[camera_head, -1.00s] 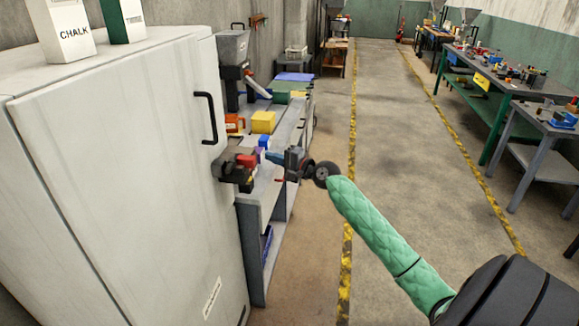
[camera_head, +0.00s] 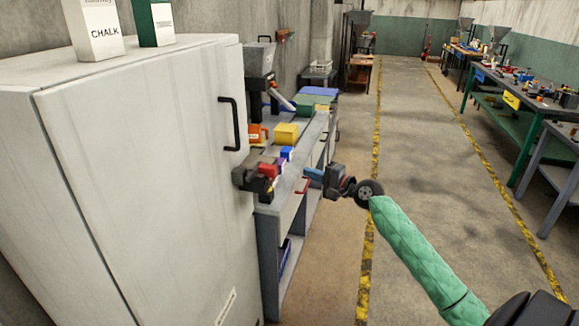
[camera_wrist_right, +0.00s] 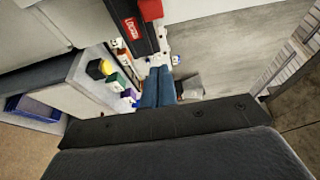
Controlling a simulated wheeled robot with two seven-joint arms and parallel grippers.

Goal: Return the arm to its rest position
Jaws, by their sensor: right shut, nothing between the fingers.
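My right arm, in a green quilted sleeve, reaches in from the lower right of the head view. Its right gripper (camera_head: 312,174) has blue fingers pointing left, towards the workbench (camera_head: 268,222). The fingers are shut and empty. In the head view they are to the right of a dark vise (camera_head: 252,178) with red parts, with a gap between. In the right wrist view the blue fingers (camera_wrist_right: 158,86) lie together, below the vise's black body with a red label (camera_wrist_right: 132,27). My left gripper is not in view.
A tall white cabinet (camera_head: 150,170) with a black handle stands close on the left. A yellow box (camera_head: 286,134) and an orange item (camera_head: 257,134) are on the workbench. Open floor (camera_head: 430,170) with yellow lines lies to the right. A cluttered green-legged table (camera_head: 520,92) stands at far right.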

